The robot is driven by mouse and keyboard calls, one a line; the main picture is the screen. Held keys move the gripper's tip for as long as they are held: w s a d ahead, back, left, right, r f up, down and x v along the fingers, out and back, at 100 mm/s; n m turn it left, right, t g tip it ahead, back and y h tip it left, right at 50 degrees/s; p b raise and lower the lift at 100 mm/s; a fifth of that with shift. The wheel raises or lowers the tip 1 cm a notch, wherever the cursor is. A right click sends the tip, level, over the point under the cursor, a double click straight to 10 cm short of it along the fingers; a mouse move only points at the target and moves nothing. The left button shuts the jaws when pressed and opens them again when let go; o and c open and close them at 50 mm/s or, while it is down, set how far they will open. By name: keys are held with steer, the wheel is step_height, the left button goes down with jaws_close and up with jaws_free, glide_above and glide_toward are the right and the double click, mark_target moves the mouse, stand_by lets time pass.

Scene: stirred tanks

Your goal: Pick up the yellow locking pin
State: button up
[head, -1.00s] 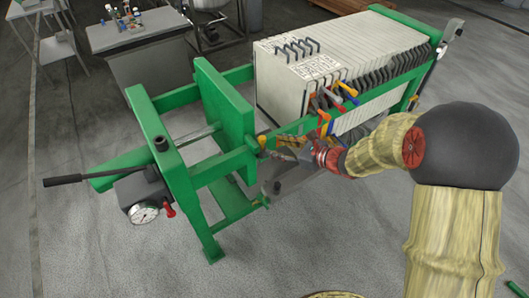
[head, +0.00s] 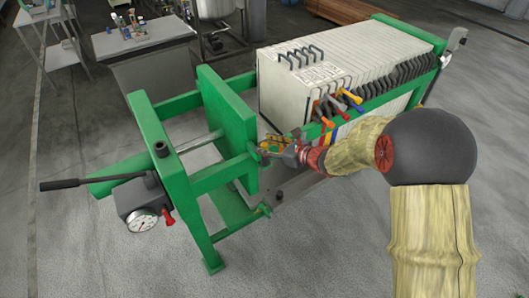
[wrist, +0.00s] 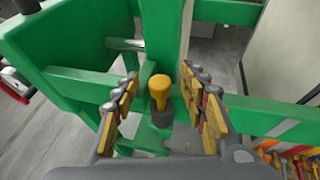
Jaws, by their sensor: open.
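The yellow locking pin (wrist: 159,92) stands upright in a dark collar (wrist: 162,118) on the green frame (wrist: 68,85) in the wrist view. My gripper (wrist: 160,82) is open, with its yellow-padded fingers on either side of the pin. Gaps show between the pin and both rows of pads, so it is not gripped. In the head view my gripper (head: 274,148) is at the green press's near rail, beside the upright green plate (head: 226,108). The pin is small there and largely lost among the fingers.
The press holds a stack of white plates (head: 345,60) at the right. Several coloured handles (head: 335,105) stick out near my wrist. A gauge (head: 142,219) and a black lever (head: 85,181) are at the left. A grey bench (head: 145,45) stands behind. The floor in front is clear.

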steer(key=shift+c, duration=0.6)
jaws_close()
